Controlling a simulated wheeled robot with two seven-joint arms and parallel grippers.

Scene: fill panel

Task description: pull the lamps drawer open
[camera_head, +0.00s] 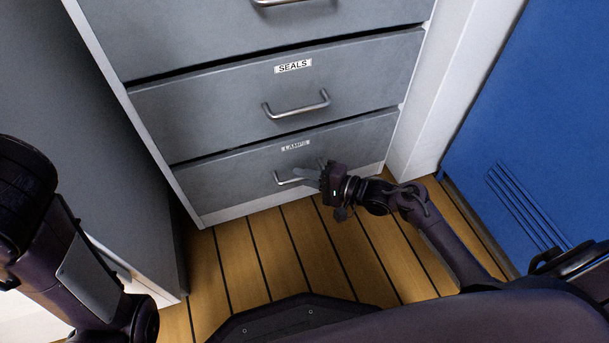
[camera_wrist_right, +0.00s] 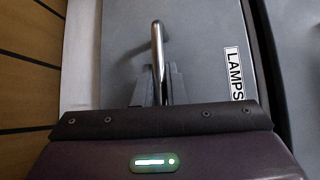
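The lamps drawer (camera_head: 235,186) is the grey bottom drawer, with a LAMPS label (camera_head: 295,146) and a metal bar handle (camera_head: 289,181). Its front looks flush with the cabinet, so it appears closed. My right gripper (camera_head: 308,174) is at the right part of this handle. In the right wrist view the handle (camera_wrist_right: 157,45) runs between the two fingers of the gripper (camera_wrist_right: 158,88), which sit close on both sides of it. The label also shows there (camera_wrist_right: 234,73). The gripper hides part of the handle in the head view. My left arm shows at the left, but its gripper does not.
The seals drawer (camera_head: 230,101) is above, closed, with its own handle (camera_head: 297,105). A blue vented door (camera_head: 540,120) stands at the right, a grey cabinet (camera_head: 110,170) at the left. The plank floor (camera_head: 270,250) before the drawer is clear apart from my arm.

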